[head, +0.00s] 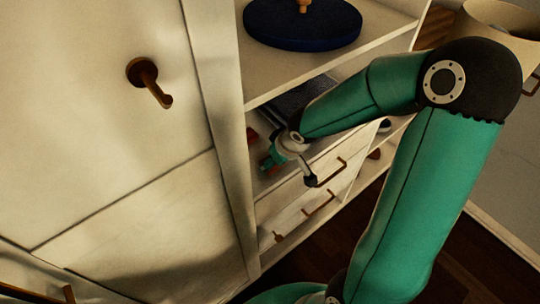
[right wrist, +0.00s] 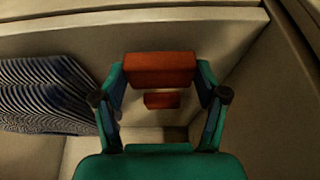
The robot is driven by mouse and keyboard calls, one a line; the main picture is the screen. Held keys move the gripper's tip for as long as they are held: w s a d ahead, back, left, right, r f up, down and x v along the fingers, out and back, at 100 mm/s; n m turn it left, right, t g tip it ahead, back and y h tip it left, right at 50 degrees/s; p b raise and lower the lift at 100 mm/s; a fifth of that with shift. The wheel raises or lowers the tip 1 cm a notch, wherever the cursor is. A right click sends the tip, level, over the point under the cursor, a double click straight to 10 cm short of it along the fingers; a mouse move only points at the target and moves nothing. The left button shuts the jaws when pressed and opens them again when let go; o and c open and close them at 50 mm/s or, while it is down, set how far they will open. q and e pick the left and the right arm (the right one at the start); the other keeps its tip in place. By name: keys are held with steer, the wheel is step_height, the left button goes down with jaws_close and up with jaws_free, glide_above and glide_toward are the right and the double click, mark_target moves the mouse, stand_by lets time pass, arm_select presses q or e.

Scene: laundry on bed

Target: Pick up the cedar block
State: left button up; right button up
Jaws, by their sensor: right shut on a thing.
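The cedar block (right wrist: 160,66) is a reddish-brown block in the right wrist view, spanning the space between the two fingertips. My right gripper (right wrist: 160,84) is shut on it, with a green finger at each end. In the head view my right gripper (head: 271,160) is inside the open shelf compartment, above the drawers. A small reddish patch (head: 252,136) shows beside it there, partly hidden by the cabinet's upright. My left gripper is in neither view.
A smaller reddish piece (right wrist: 161,100) shows between the fingers; I cannot tell if it is separate. A dark striped item (right wrist: 45,95) lies left of the gripper. A round navy object (head: 302,24) sits on the shelf above. Drawers with handles (head: 327,175) are below.

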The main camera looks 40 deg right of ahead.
steer(key=s+a+b, duration=0.1)
steer(key=s+b, duration=0.7)
steer(key=s, duration=0.6)
steer(key=shift+s+a+b, duration=0.35)
steer(key=shift+s, duration=0.05)
steer(key=shift+w, duration=0.15)
